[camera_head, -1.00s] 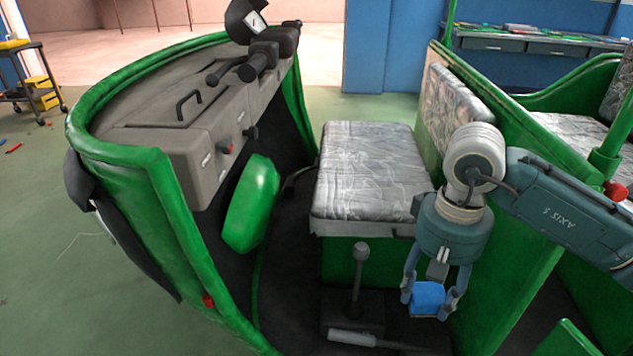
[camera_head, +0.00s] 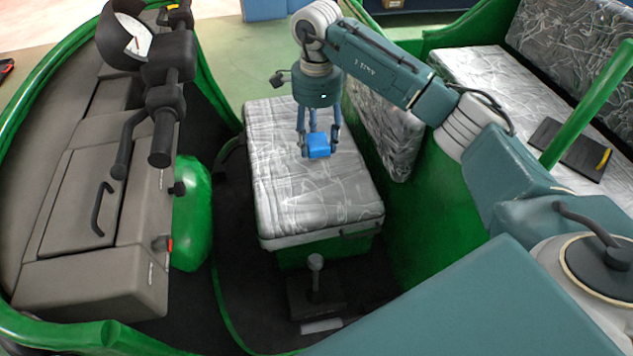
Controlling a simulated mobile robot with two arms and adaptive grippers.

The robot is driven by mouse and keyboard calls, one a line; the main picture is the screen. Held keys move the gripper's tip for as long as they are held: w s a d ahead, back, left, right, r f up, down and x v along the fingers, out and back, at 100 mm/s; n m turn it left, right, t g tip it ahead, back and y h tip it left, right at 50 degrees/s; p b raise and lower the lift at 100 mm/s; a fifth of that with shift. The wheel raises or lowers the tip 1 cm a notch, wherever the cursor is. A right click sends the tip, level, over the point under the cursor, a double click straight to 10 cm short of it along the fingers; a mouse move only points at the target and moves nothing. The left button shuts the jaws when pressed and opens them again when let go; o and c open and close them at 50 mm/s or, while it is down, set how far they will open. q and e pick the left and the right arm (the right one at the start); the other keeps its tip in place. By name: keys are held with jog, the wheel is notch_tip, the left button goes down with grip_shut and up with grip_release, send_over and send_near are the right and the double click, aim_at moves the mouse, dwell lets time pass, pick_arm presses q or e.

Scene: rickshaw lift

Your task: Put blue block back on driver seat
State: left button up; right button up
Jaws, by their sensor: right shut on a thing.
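The driver seat (camera_head: 315,205) is a grey-white patterned cushion in the middle of the head view, inside the green rickshaw body. My right gripper (camera_head: 318,148) points down over the far half of the seat. It is shut on the blue block (camera_head: 319,150), which shows between its fingertips. The block is over the seat's surface; I cannot tell whether it touches the cushion or hangs just above it. My left gripper is not in view.
The grey dashboard (camera_head: 85,230) with handlebar and gauge (camera_head: 128,40) stands at the left. A gear lever (camera_head: 316,275) rises in front of the seat. The seat backrest (camera_head: 385,125) is to the right. A rear bench (camera_head: 500,100) holds a dark flat object (camera_head: 570,148).

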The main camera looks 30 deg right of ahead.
jog(key=f+p, duration=0.1)
jog(key=f, duration=0.6)
jog(key=f+p, duration=0.1)
jog(key=f, duration=0.5)
jog(key=shift+s+f, duration=0.2)
jog(key=shift+f, duration=0.2)
notch_tip(320, 180, down, 5)
jog(key=shift+r+p, duration=0.1)
jog(key=shift+p, duration=0.2)
jog(key=shift+f, duration=0.2)
jog(key=shift+f, duration=0.15)
jog(key=o, duration=1.2)
